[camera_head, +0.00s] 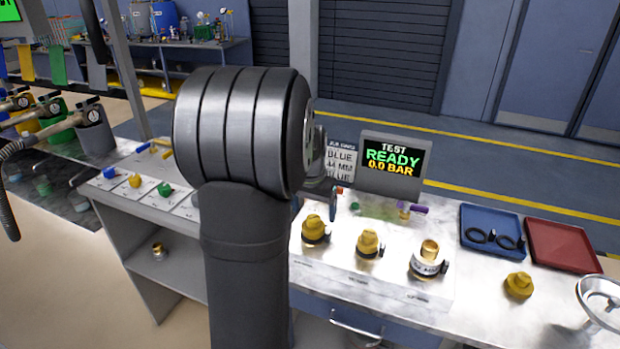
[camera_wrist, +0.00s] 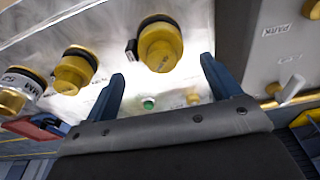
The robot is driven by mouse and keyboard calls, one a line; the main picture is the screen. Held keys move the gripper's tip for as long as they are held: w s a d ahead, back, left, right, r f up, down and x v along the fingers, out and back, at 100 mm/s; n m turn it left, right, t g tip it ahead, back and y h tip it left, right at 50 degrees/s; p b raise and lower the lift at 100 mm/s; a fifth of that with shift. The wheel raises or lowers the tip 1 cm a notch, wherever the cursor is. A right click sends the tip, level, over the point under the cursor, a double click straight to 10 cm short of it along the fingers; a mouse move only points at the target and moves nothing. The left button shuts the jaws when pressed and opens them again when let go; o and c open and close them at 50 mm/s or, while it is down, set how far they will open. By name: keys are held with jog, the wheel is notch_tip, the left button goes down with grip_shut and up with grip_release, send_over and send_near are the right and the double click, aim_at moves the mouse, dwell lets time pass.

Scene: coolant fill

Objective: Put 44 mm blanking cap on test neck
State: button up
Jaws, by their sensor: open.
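The bench block (camera_head: 390,285) carries three necks in a row. The left neck has a yellow cap (camera_head: 315,228) and the middle one has a yellow cap (camera_head: 368,243). The right neck (camera_head: 430,252) shows a bare brass top above a white lettered collar. A loose yellow cap (camera_head: 519,287) lies on the bench to the right; its size cannot be read. In the wrist view, my gripper (camera_wrist: 163,69) is open and empty, its blue fingers either side of the lower part of the left neck's cap (camera_wrist: 160,46), apart from it. My arm hides most of the gripper in the head view.
A display (camera_head: 394,162) reads TEST READY 0.0 BAR, beside a partly hidden sign (camera_head: 340,163). A blue tray (camera_head: 478,254) holds black rings; a red tray (camera_head: 562,245) is empty. A brass fitting (camera_head: 158,250) sits on the lower shelf.

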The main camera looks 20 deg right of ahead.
aim_at(314, 217)
notch_tip(314, 217, up, 13)
jog(key=s+a, duration=0.1)
jog(key=shift+a, duration=0.35)
jog(key=f, duration=0.5)
jog(key=w+d+f, duration=0.1)
jog(key=f, duration=0.5)
jog(key=d+f, duration=0.1)
jog(key=f, duration=0.5)
jog(key=shift+w, duration=0.25)
jog(key=shift+r, duration=0.1)
